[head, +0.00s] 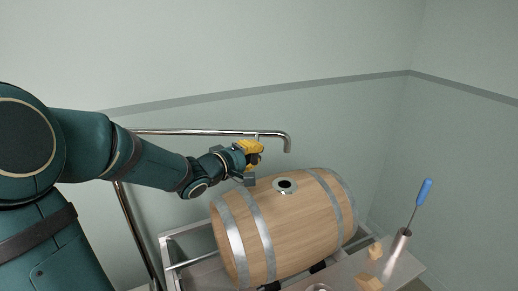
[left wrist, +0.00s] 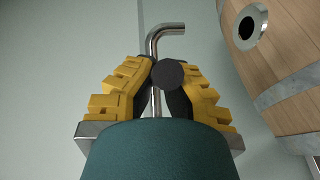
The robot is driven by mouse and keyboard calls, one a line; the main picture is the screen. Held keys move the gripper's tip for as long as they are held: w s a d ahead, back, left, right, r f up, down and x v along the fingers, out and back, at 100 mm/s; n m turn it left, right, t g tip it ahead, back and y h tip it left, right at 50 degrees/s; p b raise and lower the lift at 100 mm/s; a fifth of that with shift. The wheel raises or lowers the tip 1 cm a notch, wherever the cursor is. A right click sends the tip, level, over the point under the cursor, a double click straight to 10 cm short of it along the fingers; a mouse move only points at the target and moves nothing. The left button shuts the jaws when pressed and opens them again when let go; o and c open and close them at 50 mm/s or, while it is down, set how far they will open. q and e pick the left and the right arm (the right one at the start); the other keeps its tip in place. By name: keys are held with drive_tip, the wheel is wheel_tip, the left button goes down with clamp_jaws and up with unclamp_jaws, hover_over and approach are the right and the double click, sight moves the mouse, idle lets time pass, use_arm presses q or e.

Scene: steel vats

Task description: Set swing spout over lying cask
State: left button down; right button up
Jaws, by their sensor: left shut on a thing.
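The swing spout (head: 200,132) is a shiny steel pipe running level from the left and bending down at its right end. The wooden cask (head: 290,232) with steel hoops lies on its side below it, its round bung hole (head: 286,185) facing up. My left gripper (head: 255,153), with yellow fingers, is shut on the spout's dark round knob (left wrist: 168,74). In the left wrist view the spout's bent end (left wrist: 180,28) lies left of the bung hole (left wrist: 249,26), apart from it. In the head view the end appears above the hole. My right gripper is not in view.
The cask rests on a steel stand (head: 172,246). To its right, a blue-handled tool (head: 424,191) stands in a steel tube (head: 398,250), near wooden blocks (head: 372,266). A post (head: 133,230) stands at left. Pale walls close off the back and right.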

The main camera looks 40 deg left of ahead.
use_arm(q)
drive_tip(key=shift+w+d+f, duration=0.1)
drive_tip(key=shift+d, duration=0.05)
drive_tip(key=c, duration=1)
unclamp_jaws()
drive_tip(key=shift+w, duration=0.1)
drive_tip(key=s+a+r, duration=0.1)
drive_tip(key=s, duration=1.1)
drive_tip(key=shift+a+r, duration=0.2)
drive_tip(key=shift+r, duration=0.1)
